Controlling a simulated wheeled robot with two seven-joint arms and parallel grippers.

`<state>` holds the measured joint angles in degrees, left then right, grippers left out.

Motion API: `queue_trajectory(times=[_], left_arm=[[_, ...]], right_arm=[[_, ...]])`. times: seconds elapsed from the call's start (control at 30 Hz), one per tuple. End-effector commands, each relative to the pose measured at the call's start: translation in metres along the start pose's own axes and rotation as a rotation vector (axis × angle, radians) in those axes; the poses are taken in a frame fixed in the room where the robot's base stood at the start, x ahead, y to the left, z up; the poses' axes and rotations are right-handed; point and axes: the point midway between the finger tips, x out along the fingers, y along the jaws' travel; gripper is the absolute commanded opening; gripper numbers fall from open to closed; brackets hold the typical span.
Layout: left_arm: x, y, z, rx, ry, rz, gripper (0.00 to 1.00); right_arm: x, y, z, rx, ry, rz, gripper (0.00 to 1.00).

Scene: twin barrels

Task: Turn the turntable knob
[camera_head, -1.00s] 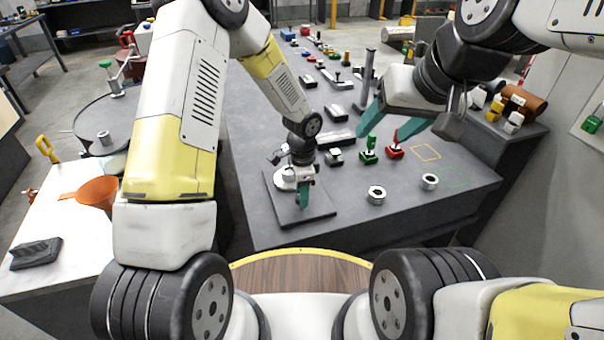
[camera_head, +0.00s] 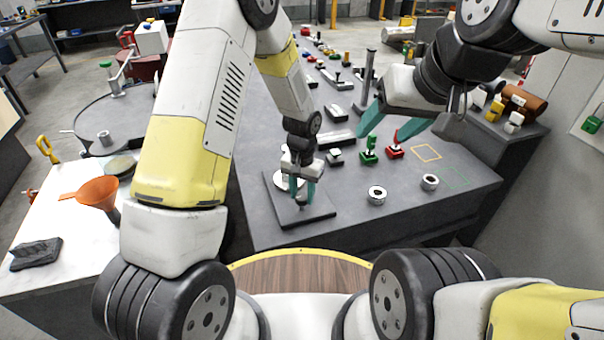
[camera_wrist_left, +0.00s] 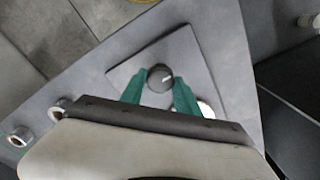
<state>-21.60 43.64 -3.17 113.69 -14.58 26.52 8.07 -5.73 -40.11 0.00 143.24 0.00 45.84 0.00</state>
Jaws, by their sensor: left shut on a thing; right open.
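The turntable knob (camera_wrist_left: 160,77) is dark and round with a white pointer line. It stands on a dark square plate (camera_head: 318,215) at the near left of the grey table; the plate also shows in the left wrist view (camera_wrist_left: 200,85). My left gripper (camera_head: 301,200) points down at the plate, its green fingers on either side of the knob and shut on it. In the head view the gripper partly hides the knob and a white disc (camera_head: 283,182). My right gripper (camera_head: 382,137) is open and empty above the table, well to the right.
A green-based part (camera_head: 369,156) and a red-based part (camera_head: 395,151) stand below my right gripper. Two metal nuts, one left (camera_head: 377,195) and one right (camera_head: 429,182), lie on the grey table (camera_head: 340,235).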

Motion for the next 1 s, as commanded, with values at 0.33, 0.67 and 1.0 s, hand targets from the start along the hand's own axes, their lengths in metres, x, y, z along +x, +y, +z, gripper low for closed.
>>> queue_trajectory(times=[0.33,0.67,1.0], left_arm=[[-0.0008,-0.0001,-0.0014,-0.305,0.004,0.000,0.00],[-0.0008,-0.0007,-0.0014,-0.496,0.004,0.000,0.00],[-0.0007,-0.0008,-0.0014,-0.565,0.004,0.001,0.00]], right_arm=[[0.0000,0.0000,0.0000,0.000,0.000,0.000,0.59],[0.0000,0.0000,0.0000,0.000,0.000,0.000,0.59],[0.0000,0.0000,0.0000,0.000,0.000,0.000,0.59]])
